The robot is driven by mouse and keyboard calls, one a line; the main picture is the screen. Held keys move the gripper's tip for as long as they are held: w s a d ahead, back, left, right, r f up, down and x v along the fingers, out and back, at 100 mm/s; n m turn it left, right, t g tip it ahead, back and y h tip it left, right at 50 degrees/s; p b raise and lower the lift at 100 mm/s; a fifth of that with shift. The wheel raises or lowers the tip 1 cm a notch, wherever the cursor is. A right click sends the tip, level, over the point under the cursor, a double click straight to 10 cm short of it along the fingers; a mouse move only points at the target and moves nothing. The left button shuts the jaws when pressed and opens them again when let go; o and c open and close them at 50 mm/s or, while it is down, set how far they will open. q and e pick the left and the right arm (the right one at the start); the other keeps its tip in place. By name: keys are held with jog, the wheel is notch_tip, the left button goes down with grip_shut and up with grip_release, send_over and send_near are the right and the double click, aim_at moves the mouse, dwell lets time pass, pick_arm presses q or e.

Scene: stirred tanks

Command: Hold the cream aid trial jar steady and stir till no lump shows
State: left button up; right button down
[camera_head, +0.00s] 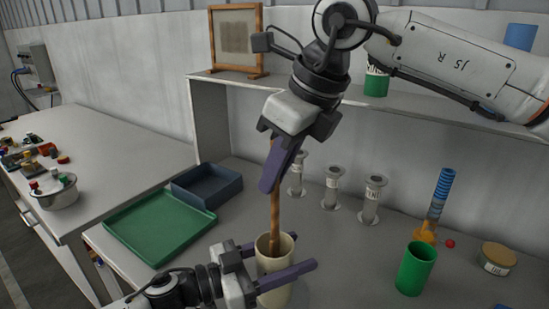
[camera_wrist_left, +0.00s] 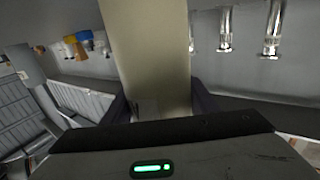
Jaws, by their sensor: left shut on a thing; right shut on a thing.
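The cream jar (camera_head: 275,288) stands upright on the bench at the lower middle of the head view. In the left wrist view the jar (camera_wrist_left: 150,50) fills the middle, between the fingers. My right gripper (camera_head: 271,182) is above the jar, shut on a brown stirring stick (camera_head: 275,210). The stick stands nearly upright with its lower end inside the jar's mouth. The jar's contents are hidden, so I cannot tell whether lumps show.
A green tray (camera_head: 160,250) and a blue-grey tray (camera_head: 235,190) lie to the left. Several metal flanged pieces (camera_head: 333,187) stand behind the jar. To the right are a green cup (camera_head: 415,270), a blue cylinder on an orange base (camera_head: 438,205) and a lidded jar (camera_head: 496,262).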

aim_at(277, 203)
jog(key=shift+f, duration=3.6)
